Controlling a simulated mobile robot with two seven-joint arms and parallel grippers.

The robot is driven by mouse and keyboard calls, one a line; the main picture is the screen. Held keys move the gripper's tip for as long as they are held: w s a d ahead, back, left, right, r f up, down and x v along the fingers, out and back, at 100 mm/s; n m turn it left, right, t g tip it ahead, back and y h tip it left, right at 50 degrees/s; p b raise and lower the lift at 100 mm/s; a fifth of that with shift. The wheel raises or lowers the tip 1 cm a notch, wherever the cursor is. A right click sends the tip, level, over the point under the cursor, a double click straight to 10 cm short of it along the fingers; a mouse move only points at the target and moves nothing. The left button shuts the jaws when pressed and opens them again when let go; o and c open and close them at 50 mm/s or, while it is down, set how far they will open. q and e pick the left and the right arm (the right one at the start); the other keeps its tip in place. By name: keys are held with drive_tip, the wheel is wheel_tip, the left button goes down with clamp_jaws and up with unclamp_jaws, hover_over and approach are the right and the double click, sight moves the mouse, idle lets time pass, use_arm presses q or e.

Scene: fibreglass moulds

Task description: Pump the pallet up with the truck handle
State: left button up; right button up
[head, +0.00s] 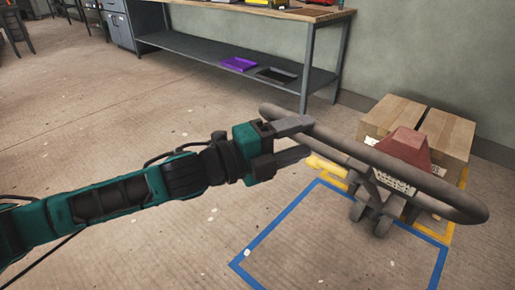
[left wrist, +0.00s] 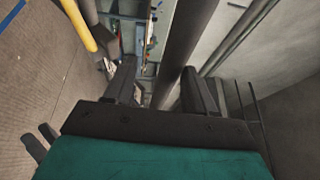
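The pallet truck's grey handle loop (head: 420,180) slants across the right of the head view, near end low at the right. Its red body part (head: 403,146) and dark wheels (head: 372,219) show below and behind the loop. My left gripper (head: 305,139) is open at the loop's left part, one finger above the other. In the left wrist view the handle bar (left wrist: 183,45) runs between the open fingers (left wrist: 160,85), with a gap beside it; a firm hold does not show. My right gripper is not in view.
The floor at the left is mostly clear.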

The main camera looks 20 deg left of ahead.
use_arm(q)
drive_tip(key=v, duration=1.1)
drive_tip(key=shift+s, duration=0.15)
drive_tip(key=shift+a, duration=0.15)
idle(0.4)
